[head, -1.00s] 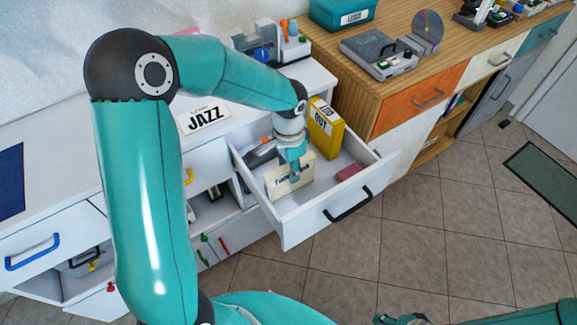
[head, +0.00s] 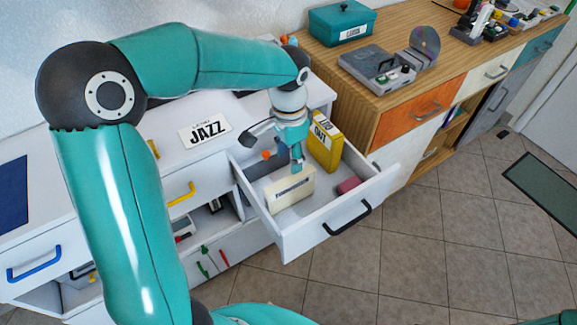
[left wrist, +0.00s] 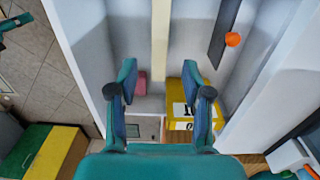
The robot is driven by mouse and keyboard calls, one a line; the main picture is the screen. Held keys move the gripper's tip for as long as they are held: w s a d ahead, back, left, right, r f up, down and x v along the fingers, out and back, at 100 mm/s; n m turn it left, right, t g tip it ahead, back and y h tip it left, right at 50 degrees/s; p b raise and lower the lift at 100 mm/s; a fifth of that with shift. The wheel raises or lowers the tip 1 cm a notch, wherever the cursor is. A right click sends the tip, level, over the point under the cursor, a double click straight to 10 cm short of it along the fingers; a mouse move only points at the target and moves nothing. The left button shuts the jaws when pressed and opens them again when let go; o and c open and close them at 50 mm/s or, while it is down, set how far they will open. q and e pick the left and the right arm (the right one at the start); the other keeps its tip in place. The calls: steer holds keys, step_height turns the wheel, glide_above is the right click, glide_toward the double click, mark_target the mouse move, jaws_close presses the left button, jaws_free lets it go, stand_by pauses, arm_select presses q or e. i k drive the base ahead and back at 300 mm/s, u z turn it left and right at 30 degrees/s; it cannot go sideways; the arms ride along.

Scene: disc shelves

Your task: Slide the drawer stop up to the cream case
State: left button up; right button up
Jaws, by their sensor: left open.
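The cream case (head: 291,188) stands on edge inside the open white drawer (head: 310,232). It is a pale upright strip in the left wrist view (left wrist: 160,45). The knob shows small behind the case in the head view (head: 266,154).
A yellow case (head: 325,142) stands at the drawer's back right. A small pink block (head: 348,185) lies near the right wall. A JAZZ card (head: 206,130) sits on the white top. A teal part (left wrist: 10,24), perhaps my right gripper, shows at the wrist view's edge.

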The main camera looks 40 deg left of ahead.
mark_target(269, 164)
steer(key=k, duration=1)
